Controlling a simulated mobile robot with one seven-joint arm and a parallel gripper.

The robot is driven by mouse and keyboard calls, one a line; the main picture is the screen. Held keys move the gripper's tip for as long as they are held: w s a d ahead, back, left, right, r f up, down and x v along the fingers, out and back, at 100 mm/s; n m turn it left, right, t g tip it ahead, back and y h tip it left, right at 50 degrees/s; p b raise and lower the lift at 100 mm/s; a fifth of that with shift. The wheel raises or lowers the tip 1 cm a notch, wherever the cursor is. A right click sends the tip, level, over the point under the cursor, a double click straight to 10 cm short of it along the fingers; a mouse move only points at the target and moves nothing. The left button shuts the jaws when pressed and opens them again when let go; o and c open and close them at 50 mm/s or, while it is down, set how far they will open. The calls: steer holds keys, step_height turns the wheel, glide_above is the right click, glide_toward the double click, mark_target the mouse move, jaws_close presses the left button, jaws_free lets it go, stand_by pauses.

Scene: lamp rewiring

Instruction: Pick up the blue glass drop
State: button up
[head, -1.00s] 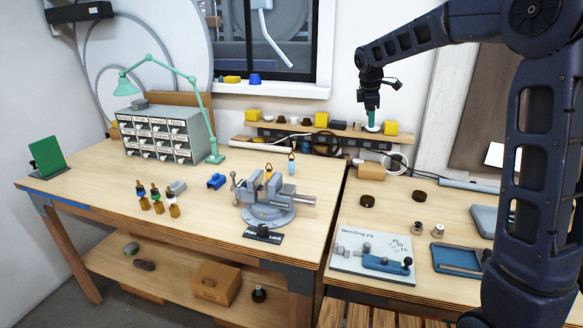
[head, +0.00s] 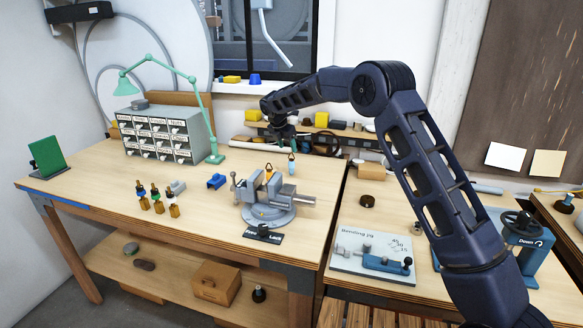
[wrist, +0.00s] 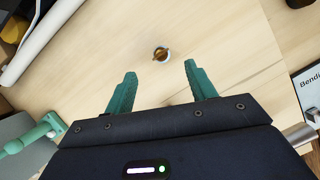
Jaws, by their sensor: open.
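The blue glass drop (head: 292,168) is a small light-blue piece with a dark loop on top, at the back of the workbench behind the vise. An amber drop (head: 268,172) with a similar loop is just left of it. My gripper (head: 284,150) points down close above the blue drop in the head view. In the wrist view my gripper (wrist: 160,68) is open and empty, its two green fingers spread. A small round piece (wrist: 161,54) with a brownish rim lies in line with the gap, beyond the fingertips; I cannot tell which drop it is.
The grey vise (head: 272,200) stands in front of the drops. A shelf (head: 350,131) with small blocks and a white tube (head: 250,143) are behind. The drawer cabinet (head: 160,133) and green lamp (head: 205,115) are to the left. Bare wood surrounds the piece in the wrist view.

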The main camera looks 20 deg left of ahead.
mark_target(291, 160)
steer(key=x, duration=1.1)
steer(key=shift+s, duration=0.15)
steer(key=c, duration=1)
